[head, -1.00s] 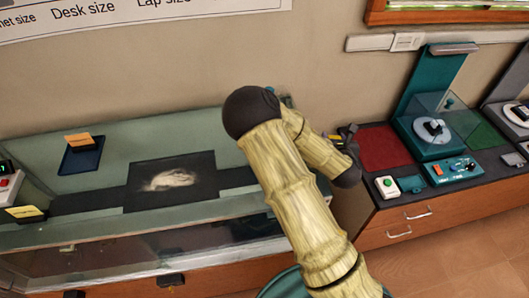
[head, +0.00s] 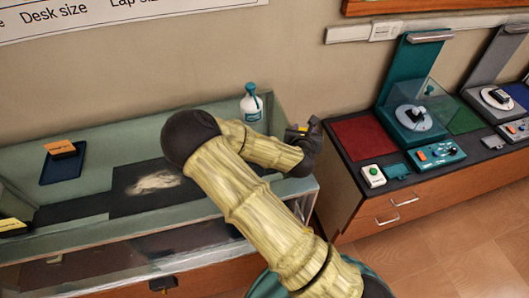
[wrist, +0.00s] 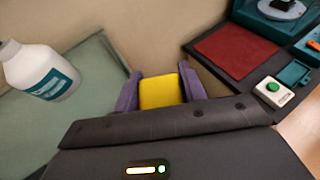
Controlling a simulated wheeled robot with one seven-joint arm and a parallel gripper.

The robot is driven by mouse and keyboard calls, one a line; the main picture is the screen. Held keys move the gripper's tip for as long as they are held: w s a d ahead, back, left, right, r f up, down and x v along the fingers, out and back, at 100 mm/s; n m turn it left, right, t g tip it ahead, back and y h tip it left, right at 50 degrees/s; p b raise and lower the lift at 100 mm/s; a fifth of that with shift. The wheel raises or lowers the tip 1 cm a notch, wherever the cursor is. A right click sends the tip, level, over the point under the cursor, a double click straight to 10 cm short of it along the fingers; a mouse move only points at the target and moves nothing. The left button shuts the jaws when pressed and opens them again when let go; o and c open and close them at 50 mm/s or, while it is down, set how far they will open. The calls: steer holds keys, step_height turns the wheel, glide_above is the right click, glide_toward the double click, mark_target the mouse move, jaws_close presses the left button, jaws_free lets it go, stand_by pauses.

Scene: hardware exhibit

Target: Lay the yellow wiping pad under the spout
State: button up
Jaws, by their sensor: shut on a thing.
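The yellow wiping pad (wrist: 161,91) is between the two purple fingers of my gripper (wrist: 163,88) in the wrist view. The gripper is shut on it. In the head view my gripper (head: 302,133) is at the right end of the pale green bench, right of the bottle; the pad is hard to make out there. A white bottle (head: 250,112) with a teal label and teal top stands at the bench's back right. Its white body also shows at the left of the wrist view (wrist: 38,68), where its top is cut off. The spout's exact shape is too small to tell.
A dark mat (head: 125,200) with a pale smear lies mid-bench. A dark blue tray (head: 63,177) holds an orange-topped block at left. A clear front panel (head: 90,262) edges the bench. A wooden cabinet (head: 372,208) with a red mat and devices stands at right, across a gap.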

steer(key=shift+s+a+r+m+g+h, duration=0.2)
steer(key=shift+a+m+h, duration=0.25)
steer(key=shift+a+h, duration=0.05)
steer(key=shift+s+a+r+m+g+h, duration=0.2)
steer(key=shift+a+m+h, duration=0.25)
steer(key=shift+h, duration=0.05)
steer(key=shift+s+a+m+h+b, duration=0.4)
steer(key=shift+s+a+h+b, duration=0.1)
steer(key=shift+h, duration=0.1)
steer(key=shift+s+a+f+m+g+h+b, duration=0.2)
steer(key=shift+s+a+m+g+h+b, duration=0.25)
steer(key=shift+a+m+b, duration=0.1)
steer(key=shift+s+a+f+m+g+h+b, duration=0.15)
steer(key=shift+s+a+m+g+h+b, duration=0.2)
steer(key=shift+s+a+m+b, duration=0.15)
steer(key=shift+s+a+r+m+g+h+b, duration=0.2)
steer(key=shift+a+m+g+h+b, duration=0.15)
steer(key=shift+a+h+b, duration=0.1)
steer(key=shift+s+a+r+m+g+h+b, duration=0.1)
steer(key=shift+a+r+m+g+h+b, duration=0.25)
steer(key=shift+r+b, duration=0.25)
steer(key=shift+a+r+m+g+h+b, duration=0.1)
steer(key=shift+a+r+m+h+b, duration=0.1)
steer(key=shift+a+r+m+b, duration=0.3)
steer(key=a+r+g+h+b, duration=0.1)
steer(key=a+r+b, duration=0.1)
steer(key=r, duration=0.4)
steer(key=shift+s+a+r+m, duration=0.2)
steer(key=shift+a+r+m, duration=0.2)
steer(key=shift+a, duration=0.2)
